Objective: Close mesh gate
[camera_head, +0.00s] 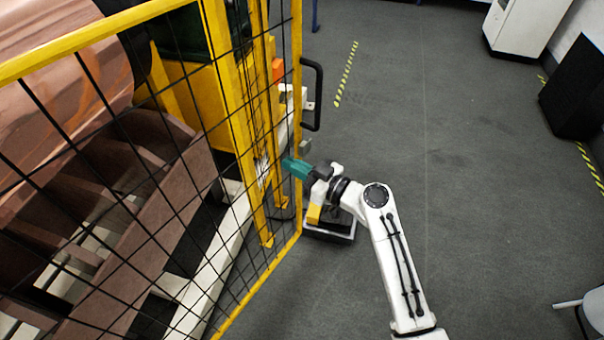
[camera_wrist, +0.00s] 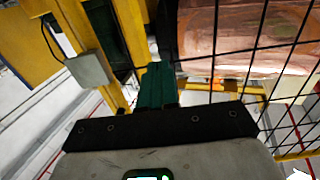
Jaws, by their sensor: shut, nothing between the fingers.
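The mesh gate (camera_head: 299,130) has a yellow frame with black wire mesh and fills the left of the head view. Its black handle (camera_head: 318,95) is on the gate's right edge post. My gripper (camera_head: 289,166), with teal fingers, is at that edge post, below the handle. In the wrist view the fingers of my gripper (camera_wrist: 157,82) are together with nothing between them. The black mesh of the gate (camera_wrist: 250,45) shows to their right. I cannot tell whether the fingers touch the frame.
Behind the mesh are a large copper roll (camera_head: 60,100) and yellow machine posts (camera_head: 225,80). A grey box (camera_wrist: 90,68) is left of the fingers in the wrist view. The grey floor (camera_head: 470,200) to the right is clear. A white cabinet (camera_head: 526,25) and a black panel (camera_head: 575,90) stand far right.

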